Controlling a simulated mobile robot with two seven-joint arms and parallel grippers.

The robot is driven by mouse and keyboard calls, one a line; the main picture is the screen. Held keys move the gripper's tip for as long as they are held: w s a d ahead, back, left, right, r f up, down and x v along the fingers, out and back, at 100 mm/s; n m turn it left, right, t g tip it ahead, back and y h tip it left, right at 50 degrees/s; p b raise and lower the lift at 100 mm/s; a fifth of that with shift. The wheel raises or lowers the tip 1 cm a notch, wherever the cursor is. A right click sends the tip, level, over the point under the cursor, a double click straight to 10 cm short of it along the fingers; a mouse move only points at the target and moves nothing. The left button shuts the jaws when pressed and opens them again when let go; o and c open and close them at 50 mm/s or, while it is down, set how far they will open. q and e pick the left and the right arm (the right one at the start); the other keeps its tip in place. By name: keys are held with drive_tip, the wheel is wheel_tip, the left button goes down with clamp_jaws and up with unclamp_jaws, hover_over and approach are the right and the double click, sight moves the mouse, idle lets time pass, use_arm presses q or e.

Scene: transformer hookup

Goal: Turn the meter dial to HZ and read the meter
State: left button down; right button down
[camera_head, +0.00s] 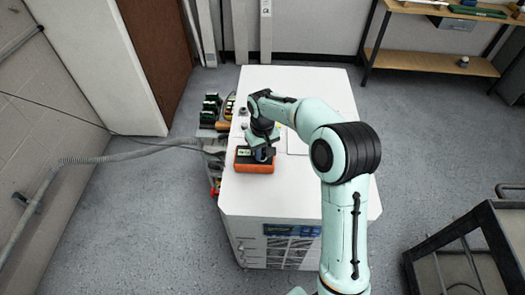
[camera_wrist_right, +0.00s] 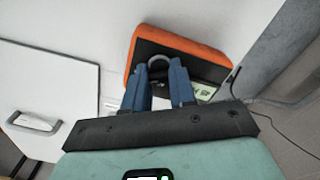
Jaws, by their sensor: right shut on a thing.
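The orange and black meter (camera_head: 253,168) lies on top of the white cabinet, near its left edge. It also shows in the right wrist view (camera_wrist_right: 190,44), face toward the camera. Its small pale display (camera_wrist_right: 204,91) is partly covered by my finger, and the digits are too small to read. The round grey dial (camera_wrist_right: 159,61) shows between my blue fingertips. My right gripper (camera_head: 263,155) reaches down over the meter and is shut on the dial (camera_wrist_right: 158,72). The dial's markings are hidden, so its setting cannot be told. My left gripper is not in view.
The white cabinet top (camera_head: 300,190) is mostly clear. A panel with a handle (camera_wrist_right: 40,122) lies left in the wrist view. A side rack with several items (camera_head: 210,112) stands along the cabinet's left. A grey hose (camera_head: 110,157) runs from the left wall. A dark cart (camera_head: 470,235) stands right.

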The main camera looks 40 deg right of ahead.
idle(0.3)
drive_tip(key=c, duration=0.9)
unclamp_jaws()
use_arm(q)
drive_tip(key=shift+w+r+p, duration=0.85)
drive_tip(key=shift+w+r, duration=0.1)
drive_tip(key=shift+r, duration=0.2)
use_arm(e)
drive_tip(key=shift+r, duration=6.7)
